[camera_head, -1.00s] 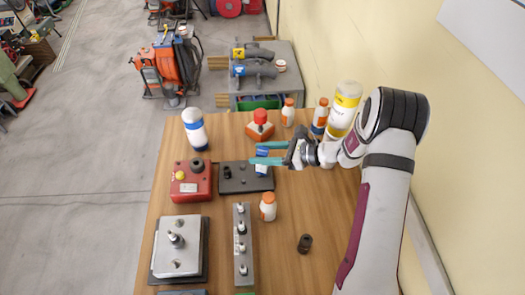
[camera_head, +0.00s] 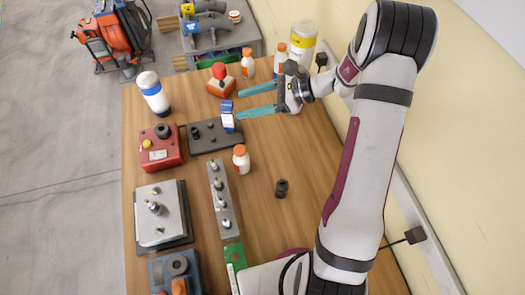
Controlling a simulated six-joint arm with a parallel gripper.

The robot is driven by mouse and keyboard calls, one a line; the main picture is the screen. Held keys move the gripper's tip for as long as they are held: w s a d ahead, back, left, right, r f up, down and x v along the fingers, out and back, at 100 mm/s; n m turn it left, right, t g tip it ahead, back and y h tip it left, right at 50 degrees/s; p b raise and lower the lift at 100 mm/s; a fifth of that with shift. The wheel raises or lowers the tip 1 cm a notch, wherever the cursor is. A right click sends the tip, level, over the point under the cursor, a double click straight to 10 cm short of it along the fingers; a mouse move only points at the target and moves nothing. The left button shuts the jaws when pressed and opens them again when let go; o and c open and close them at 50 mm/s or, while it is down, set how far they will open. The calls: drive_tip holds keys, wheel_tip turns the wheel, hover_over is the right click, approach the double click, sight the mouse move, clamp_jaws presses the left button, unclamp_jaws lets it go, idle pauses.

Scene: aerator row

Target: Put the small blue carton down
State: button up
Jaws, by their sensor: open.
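The small blue carton (camera_head: 228,119), blue with a white face, stands upright at the right end of a dark plate (camera_head: 206,143). I cannot tell exactly how its base meets the plate or the table. My gripper (camera_head: 240,104) is open, its two teal fingers pointing left. The fingertips are just right of the carton, with the nearer one close to its upper right side. Nothing is held between the fingers.
A red-capped block (camera_head: 220,82) and a white bottle with a blue band (camera_head: 153,95) stand behind. An orange-capped bottle (camera_head: 241,160) stands in front, near a metal strip (camera_head: 220,200). A red control box (camera_head: 160,150) is left. Bare wood lies to the right.

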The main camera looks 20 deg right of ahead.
drive_tip(key=s+a+r+n+g+h, duration=0.1)
drive_tip(key=s+a+r+n+g, duration=0.15)
drive_tip(key=s, duration=0.25)
drive_tip(key=s+a+r+n+g+h, duration=0.1)
drive_tip(key=s+a+r+n+g, duration=0.1)
drive_tip(key=s+a+r+n, duration=0.25)
drive_tip(key=s+d+n+h, duration=0.2)
drive_tip(key=s+n+h, duration=0.2)
drive_tip(key=s, duration=0.5)
drive_tip(key=s+d+r+n+h, duration=0.1)
drive_tip(key=s+n+h, duration=0.3)
drive_tip(key=s, duration=0.6)
drive_tip(key=shift+s+d+n, duration=0.15)
drive_tip(key=shift+d+n, duration=0.25)
drive_tip(key=shift+d, duration=0.3)
